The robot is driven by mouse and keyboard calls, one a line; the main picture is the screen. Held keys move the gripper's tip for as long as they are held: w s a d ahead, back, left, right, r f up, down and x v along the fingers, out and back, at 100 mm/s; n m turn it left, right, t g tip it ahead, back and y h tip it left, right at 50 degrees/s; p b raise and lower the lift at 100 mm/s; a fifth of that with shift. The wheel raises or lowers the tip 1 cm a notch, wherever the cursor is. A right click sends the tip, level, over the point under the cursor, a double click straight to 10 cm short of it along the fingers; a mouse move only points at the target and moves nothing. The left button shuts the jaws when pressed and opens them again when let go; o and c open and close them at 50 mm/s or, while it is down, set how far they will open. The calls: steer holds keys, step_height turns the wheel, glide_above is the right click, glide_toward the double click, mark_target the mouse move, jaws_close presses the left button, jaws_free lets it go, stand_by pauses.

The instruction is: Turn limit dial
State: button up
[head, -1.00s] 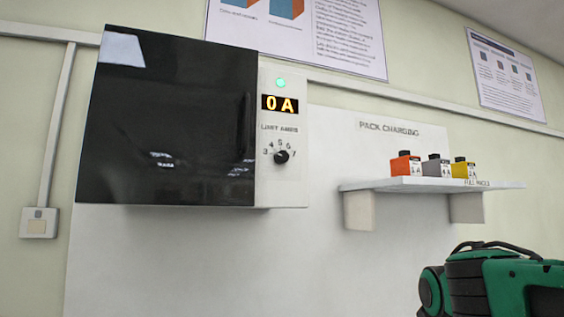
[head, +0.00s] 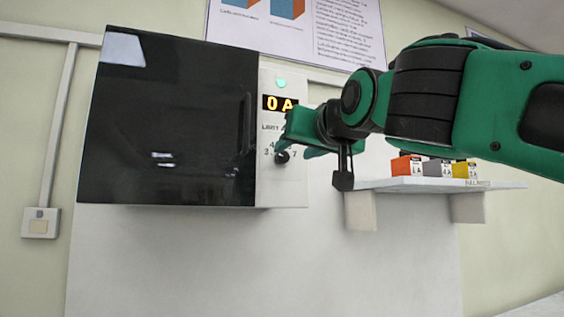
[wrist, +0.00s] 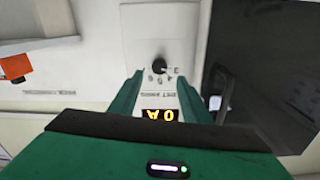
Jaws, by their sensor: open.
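The limit dial (head: 282,157) is a small round black knob on the white control strip of the wall cabinet, below the amber "0 A" display (head: 280,103). Its printed numbers are partly covered by my gripper in the head view. My gripper (head: 297,147) is at the panel, just right of the dial. In the wrist view, which is upside down, the dial (wrist: 159,65) shows between the tips of my open green fingers (wrist: 160,76). Nothing is held between them. I cannot tell whether a finger touches the knob, nor read its pointer surely.
The cabinet's glossy dark door (head: 165,120) with its handle fills the left side. A shelf (head: 400,186) to the right carries orange, grey and yellow packs (head: 437,168), close below my arm. A green light (head: 281,83) glows above the display.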

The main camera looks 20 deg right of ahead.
mark_target(284, 157)
steer(key=w, duration=0.7)
steer(key=shift+w+d, duration=0.15)
